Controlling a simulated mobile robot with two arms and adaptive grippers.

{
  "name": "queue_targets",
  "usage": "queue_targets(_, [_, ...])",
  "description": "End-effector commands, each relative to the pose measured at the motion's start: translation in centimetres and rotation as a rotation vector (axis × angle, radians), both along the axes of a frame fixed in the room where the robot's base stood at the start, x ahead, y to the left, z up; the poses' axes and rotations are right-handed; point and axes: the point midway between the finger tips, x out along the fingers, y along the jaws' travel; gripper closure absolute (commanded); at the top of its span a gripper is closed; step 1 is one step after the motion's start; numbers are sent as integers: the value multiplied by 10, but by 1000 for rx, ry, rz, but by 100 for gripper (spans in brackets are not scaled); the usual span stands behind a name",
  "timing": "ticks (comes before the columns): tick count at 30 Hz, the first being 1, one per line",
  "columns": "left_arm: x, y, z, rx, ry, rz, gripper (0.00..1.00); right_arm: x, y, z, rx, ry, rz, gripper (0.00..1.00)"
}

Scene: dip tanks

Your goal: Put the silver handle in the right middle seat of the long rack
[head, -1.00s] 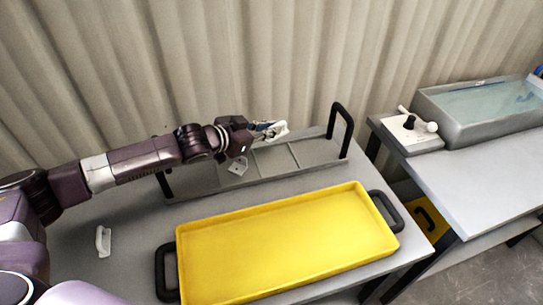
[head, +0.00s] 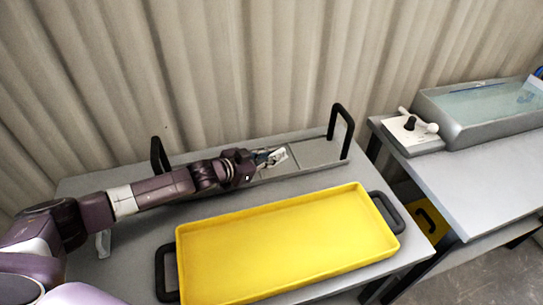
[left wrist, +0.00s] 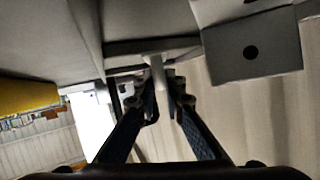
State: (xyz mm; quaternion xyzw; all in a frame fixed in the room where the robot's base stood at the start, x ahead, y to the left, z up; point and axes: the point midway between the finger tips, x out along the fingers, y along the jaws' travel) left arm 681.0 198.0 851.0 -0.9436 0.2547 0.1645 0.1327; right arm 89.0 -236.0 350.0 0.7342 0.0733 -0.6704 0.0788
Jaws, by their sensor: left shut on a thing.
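The long rack (head: 318,155) is a low grey tray with black end handles, at the back of the table in the head view. Thin dividers split it into seats. My left gripper (head: 266,158) is shut on the silver handle (head: 279,156), over the middle part of the rack. In the left wrist view, the fingers (left wrist: 163,95) close around the handle's pale bar (left wrist: 157,70). I cannot tell whether the handle touches the rack floor. My arm hides the rack's left part. My right gripper is not in view.
A yellow tray (head: 290,292) with black handles lies in front of the rack. A pale handle-like piece (head: 103,243) is partly behind my arm at the left. A water tank (head: 470,130) and a white box with knobs (head: 408,130) stand on the right table.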

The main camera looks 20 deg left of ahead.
Motion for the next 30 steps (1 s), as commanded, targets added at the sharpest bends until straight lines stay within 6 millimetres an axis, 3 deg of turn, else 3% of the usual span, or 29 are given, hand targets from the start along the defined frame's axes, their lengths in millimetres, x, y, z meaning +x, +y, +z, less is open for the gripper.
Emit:
queue_targets(2, [0,0,-2,0,0,0,100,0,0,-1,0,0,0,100])
queue_targets(3, [0,0,-2,0,0,0,87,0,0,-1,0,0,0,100])
queue_targets(7, [0,0,-2,1,1,0,73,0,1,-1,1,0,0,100])
queue_targets(20, [-7,5,2,2,1,2,73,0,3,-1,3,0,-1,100])
queue_targets(30, [-59,33,24,3,4,2,73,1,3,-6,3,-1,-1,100])
